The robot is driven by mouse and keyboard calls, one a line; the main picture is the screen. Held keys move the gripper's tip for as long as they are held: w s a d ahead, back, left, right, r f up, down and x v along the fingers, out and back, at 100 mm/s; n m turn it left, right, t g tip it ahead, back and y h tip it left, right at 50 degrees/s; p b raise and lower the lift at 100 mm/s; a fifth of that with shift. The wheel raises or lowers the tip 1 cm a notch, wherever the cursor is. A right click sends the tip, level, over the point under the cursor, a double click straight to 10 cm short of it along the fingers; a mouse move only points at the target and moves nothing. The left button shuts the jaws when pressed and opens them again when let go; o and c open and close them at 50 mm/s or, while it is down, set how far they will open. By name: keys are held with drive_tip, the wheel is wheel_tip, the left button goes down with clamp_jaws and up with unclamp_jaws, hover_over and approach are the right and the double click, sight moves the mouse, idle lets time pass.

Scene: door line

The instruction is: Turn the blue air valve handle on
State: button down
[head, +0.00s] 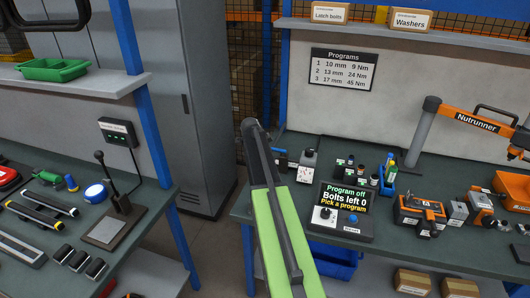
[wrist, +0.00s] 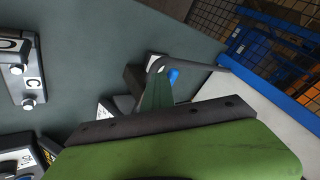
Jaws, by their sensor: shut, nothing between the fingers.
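My gripper (head: 250,128) is shut and empty, raised in front of the gap between the two benches in the head view. In the wrist view a small blue piece (wrist: 173,76) shows beside a dark block, just past my gripper's dark end. It may be the blue air valve handle, but it is partly hidden and I cannot tell its turn position. In the head view I cannot make out the valve handle clearly; my arm covers part of the right bench's left end.
The right bench (head: 440,246) carries a control box (head: 338,215) reading "Program off", an orange nutrunner (head: 478,119) and several small items. The left bench (head: 140,250) holds tools and a stand. A blue post (head: 248,258) and a grey cabinet (head: 200,80) stand near my arm.

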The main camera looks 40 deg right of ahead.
drive_tip(key=shift+d+r, duration=0.15)
drive_tip(key=shift+d, duration=0.2)
drive_tip(key=s+a+r+p, duration=0.1)
drive_tip(key=a+r+p, duration=0.6)
drive_tip(key=a, duration=0.3)
drive_tip(key=shift+s+r+p, duration=0.4)
drive_tip(key=shift+p, duration=0.15)
